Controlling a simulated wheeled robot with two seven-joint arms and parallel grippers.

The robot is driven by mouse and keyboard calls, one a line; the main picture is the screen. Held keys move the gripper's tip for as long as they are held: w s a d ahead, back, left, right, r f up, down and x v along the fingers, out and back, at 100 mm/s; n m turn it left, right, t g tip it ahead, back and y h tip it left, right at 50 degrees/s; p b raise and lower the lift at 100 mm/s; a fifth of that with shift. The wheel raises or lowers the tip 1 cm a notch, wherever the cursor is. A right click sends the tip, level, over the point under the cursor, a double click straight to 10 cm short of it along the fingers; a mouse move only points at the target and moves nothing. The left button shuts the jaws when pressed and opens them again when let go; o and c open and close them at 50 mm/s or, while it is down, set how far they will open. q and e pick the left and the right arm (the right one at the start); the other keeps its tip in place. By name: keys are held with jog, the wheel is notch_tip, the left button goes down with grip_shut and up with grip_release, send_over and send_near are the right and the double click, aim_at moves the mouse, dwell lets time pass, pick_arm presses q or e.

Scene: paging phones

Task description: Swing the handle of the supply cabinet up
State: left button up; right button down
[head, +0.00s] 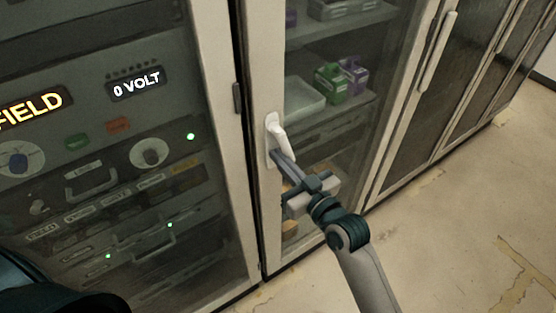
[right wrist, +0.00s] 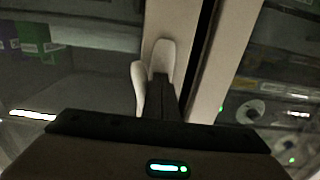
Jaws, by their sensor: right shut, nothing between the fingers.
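The supply cabinet's handle (head: 278,138) is a white lever on a white backplate, on the pale frame of the glass door. In the head view the lever slants down to the right. My right gripper (head: 277,158) is shut and empty, with its fingertips at the handle's lower part. In the right wrist view the closed dark fingers (right wrist: 163,92) lie beside the white handle (right wrist: 140,85), in front of its backplate. I cannot tell whether they touch it. My left gripper is not in view.
Behind the glass are shelves with a green box (head: 329,84), a purple box (head: 353,74) and a clear tray (head: 303,97). A grey control panel (head: 100,125) stands left of the cabinet. More cabinet doors (head: 432,90) run to the right. The floor (head: 440,240) at lower right is clear.

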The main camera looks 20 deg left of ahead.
jog(key=shift+w+d, duration=0.1)
dwell(0.3)
jog(key=shift+w+d+r, duration=0.25)
jog(key=shift+w+d, duration=0.1)
jog(key=shift+w, duration=0.15)
jog(key=shift+s+f, duration=0.1)
jog(key=shift+s+a+f, duration=0.65)
jog(key=shift+s, duration=0.1)
jog(key=shift+d, duration=0.15)
